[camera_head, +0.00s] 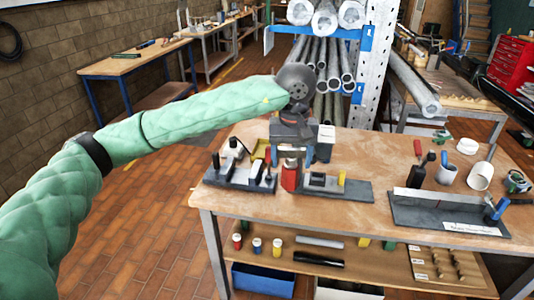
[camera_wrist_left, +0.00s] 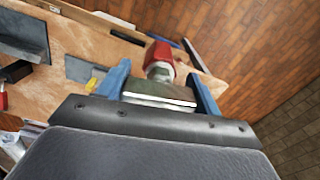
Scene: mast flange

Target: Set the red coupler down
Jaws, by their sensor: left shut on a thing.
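My left gripper (camera_head: 293,158) points down over the front left part of the workbench. It is shut on the red coupler (camera_head: 289,177), whose red part hangs below the fingers. In the left wrist view the blue fingertips (camera_wrist_left: 160,88) stand on either side of a grey metal part, and the red end of the coupler (camera_wrist_left: 159,58) sticks out beyond them. The coupler is between two dark fixture blocks; I cannot tell whether its lower end touches the bench. My right gripper is not in view.
A dark fixture (camera_head: 240,174) with pegs stands left, another plate (camera_head: 335,188) with a yellow peg right. The bench (camera_head: 375,151) is clear behind the right plate. Its front edge is close.

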